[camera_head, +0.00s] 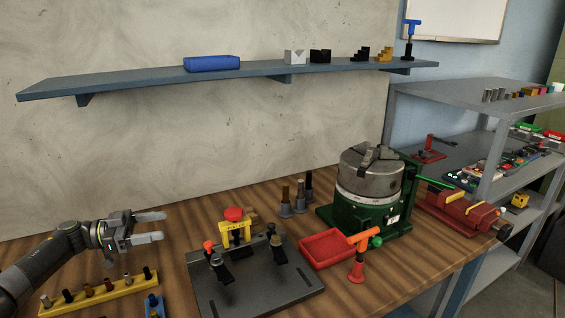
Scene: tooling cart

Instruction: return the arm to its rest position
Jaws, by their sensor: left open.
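My left arm comes in from the left edge of the head view. Its gripper (151,228) is open, with its two pale fingers pointing right and nothing between them. It is above the wooden bench top, beyond the yellow strip with several posts and to the left of the dark fixture plate. My right arm and its gripper do not show.
A yellow strip (103,295) lies near the gripper. The fixture plate (257,292) carries clamps and a red-knobbed yellow part (235,232). A red tray (327,249), an orange-handled tool (357,268), a green-based chuck (370,177) and a red vise (457,211) stand to the right. A wall shelf (140,82) runs above.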

